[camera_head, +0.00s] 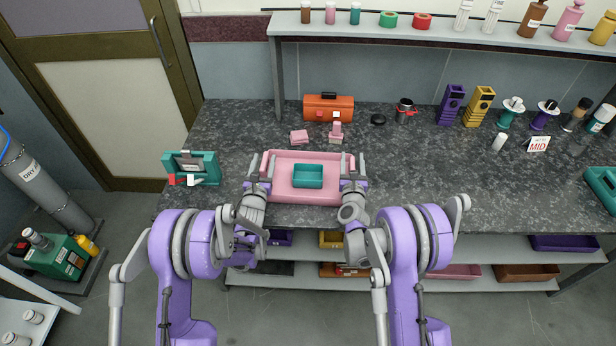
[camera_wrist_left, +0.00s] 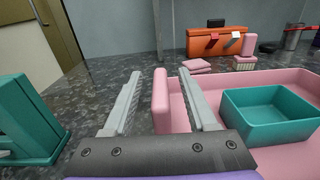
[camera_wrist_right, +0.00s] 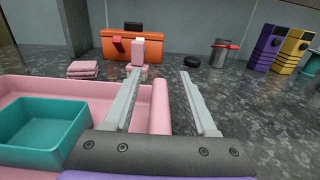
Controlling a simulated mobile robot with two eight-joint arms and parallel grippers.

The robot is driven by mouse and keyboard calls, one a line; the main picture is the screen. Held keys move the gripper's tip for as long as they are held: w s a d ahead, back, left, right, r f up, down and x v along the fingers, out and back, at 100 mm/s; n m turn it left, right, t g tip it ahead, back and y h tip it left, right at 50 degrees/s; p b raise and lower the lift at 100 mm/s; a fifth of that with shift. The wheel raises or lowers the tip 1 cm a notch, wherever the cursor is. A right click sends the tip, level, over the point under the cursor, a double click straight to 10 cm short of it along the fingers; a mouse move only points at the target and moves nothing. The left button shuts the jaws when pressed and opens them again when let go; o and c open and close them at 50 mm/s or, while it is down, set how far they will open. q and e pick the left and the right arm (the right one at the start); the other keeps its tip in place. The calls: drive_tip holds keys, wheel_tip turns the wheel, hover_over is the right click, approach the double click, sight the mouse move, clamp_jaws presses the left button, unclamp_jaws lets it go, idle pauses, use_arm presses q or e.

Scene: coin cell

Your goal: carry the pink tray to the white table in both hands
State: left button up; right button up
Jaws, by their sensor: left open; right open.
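The pink tray (camera_head: 281,192) lies on the dark speckled bench, near its front edge, with a small teal bin (camera_head: 308,176) inside it. My left gripper (camera_head: 259,166) is open at the tray's left end; in the left wrist view the tray's left wall (camera_wrist_left: 161,100) stands between its two fingers (camera_wrist_left: 160,92). My right gripper (camera_head: 351,168) is open at the tray's right end; in the right wrist view the right wall (camera_wrist_right: 160,105) stands between its fingers (camera_wrist_right: 160,90), closer to the left finger. I cannot tell whether any finger touches the tray.
A teal device (camera_head: 192,167) stands left of the tray. Behind the tray are an orange box (camera_head: 328,107), pink cloths (camera_head: 299,136) and a small pink item (camera_head: 336,132). A pale surface (camera_head: 25,318) shows at lower left.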

use_arm(q)
drive_tip(key=shift+w, duration=0.15)
use_arm(e)
drive_tip(key=shift+w, duration=0.15)
use_arm(q)
clamp_jaws()
use_arm(e)
clamp_jaws()
idle(1.1)
